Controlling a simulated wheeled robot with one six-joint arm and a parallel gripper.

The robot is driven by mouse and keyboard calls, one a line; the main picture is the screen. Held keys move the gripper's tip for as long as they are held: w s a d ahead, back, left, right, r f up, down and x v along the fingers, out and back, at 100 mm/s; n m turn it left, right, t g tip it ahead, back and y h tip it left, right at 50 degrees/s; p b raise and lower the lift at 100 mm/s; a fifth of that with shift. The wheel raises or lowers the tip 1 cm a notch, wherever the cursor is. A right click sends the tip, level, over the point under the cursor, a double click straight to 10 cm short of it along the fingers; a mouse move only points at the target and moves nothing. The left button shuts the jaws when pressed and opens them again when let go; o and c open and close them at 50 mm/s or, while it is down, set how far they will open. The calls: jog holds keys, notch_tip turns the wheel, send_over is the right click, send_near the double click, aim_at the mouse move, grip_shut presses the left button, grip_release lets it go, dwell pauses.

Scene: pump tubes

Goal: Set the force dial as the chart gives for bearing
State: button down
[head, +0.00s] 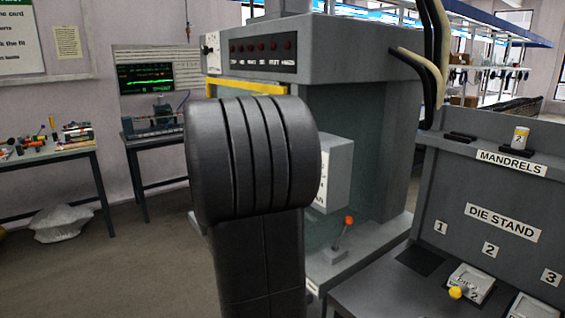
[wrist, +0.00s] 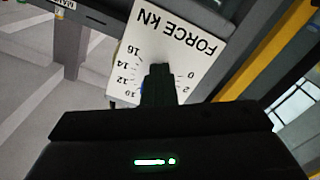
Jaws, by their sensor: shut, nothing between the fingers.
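The white force dial plate (wrist: 150,45), marked FORCE kN, shows upside down in the wrist view. Numbers 0, 2, 10, 12, 14 and 16 are readable around its scale. My gripper (wrist: 158,72) is shut and empty, its dark fingers in front of the plate's middle. It hides the dial's knob and pointer, so I cannot tell the setting or whether the fingers touch it. In the head view a small white plate (head: 210,52) on the press's left corner looks like this dial. My gripper is hidden there behind my arm. No chart entry for bearing is readable.
The grey press (head: 350,55) has a row of red lamps, a yellow bar (head: 250,87) and a red-knobbed lever (head: 342,236). The die stand (head: 500,225) is at right, with a mandrel (head: 520,138) above.

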jog(key=shift+s+d+r+b, duration=0.3)
jog(key=shift+s+b, duration=0.1)
jog(key=shift+b, duration=2.6)
jog(key=shift+r+b, duration=0.2)
jog(key=shift+b, duration=0.2)
jog(key=shift+s+f+b, duration=0.15)
jog(key=shift+f+b, duration=0.15)
jog(key=shift+b, duration=0.2)
jog(key=shift+s+d+f+b, duration=0.1)
jog(key=shift+d+f+b, duration=0.1)
jog(key=shift+b, duration=0.35)
jog(key=shift+s+a, duration=0.1)
jog(key=shift+a, duration=0.05)
jog(key=b+v, duration=0.3)
jog(key=v, duration=0.2)
jog(key=shift+s+a, duration=0.25)
jog(key=shift+a, duration=0.05)
jog(key=shift+r, duration=0.1)
